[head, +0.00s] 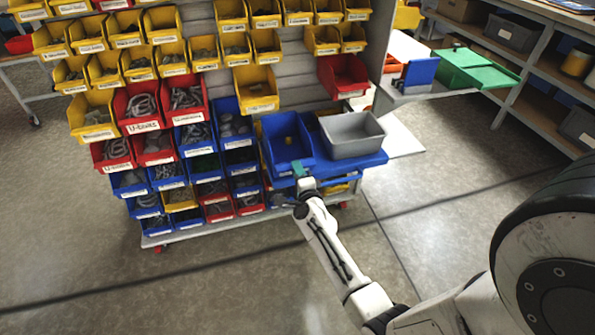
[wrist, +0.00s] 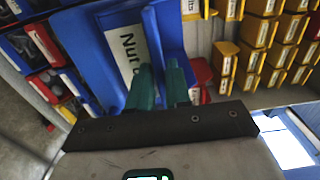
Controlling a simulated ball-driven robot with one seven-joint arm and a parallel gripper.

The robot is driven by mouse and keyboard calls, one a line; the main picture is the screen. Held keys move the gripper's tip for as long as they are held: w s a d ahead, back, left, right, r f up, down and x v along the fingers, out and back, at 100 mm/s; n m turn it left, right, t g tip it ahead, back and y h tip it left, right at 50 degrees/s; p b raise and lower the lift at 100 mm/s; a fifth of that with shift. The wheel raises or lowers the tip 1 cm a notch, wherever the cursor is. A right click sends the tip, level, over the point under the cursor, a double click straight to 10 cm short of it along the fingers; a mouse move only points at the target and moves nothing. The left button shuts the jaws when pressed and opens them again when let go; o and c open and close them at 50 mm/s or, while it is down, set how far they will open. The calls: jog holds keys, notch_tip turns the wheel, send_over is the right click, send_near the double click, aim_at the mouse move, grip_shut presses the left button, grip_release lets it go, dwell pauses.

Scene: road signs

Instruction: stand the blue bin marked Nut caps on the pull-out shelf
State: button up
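The blue bin (head: 287,136) is at the left part of the blue pull-out shelf (head: 372,160), open side up, with something small and yellow inside. The wrist view shows its white label (wrist: 127,48) with "Nut" readable; the rest is covered. My gripper (head: 299,170) is at the bin's near front edge. Its green fingers (wrist: 160,88) are close together with blue bin wall between them, one finger overlapping the label. The gripper looks shut on this wall. The bin's underside is hidden, so I cannot tell whether it rests fully on the shelf.
A grey bin (head: 352,134) stands on the shelf's right part, close beside the blue bin. A rack of yellow, red and blue bins (head: 190,110) rises at the left and behind. A side shelf with a green box (head: 476,68) is at the right. The floor in front is clear.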

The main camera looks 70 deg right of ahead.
jog(key=shift+o, duration=1.4)
jog(key=p+v, duration=0.2)
jog(key=v, duration=1)
jog(key=w+a+n+y, duration=0.3)
jog(key=a+n+y, duration=0.4)
jog(key=a+n, duration=0.3)
jog(key=w+a+n+y, duration=0.3)
jog(key=a+n+y, duration=0.45)
jog(key=a, duration=0.35)
jog(key=s+a+r+n+g, duration=0.1)
jog(key=s+a+n+g, duration=0.1)
jog(key=s+n+g, duration=0.3)
jog(key=s+a+r+n+g+h, duration=0.1)
jog(key=s+n+g, duration=0.4)
jog(key=s, duration=0.6)
jog(key=shift+s+a+g, duration=0.4)
jog(key=shift+a, duration=0.25)
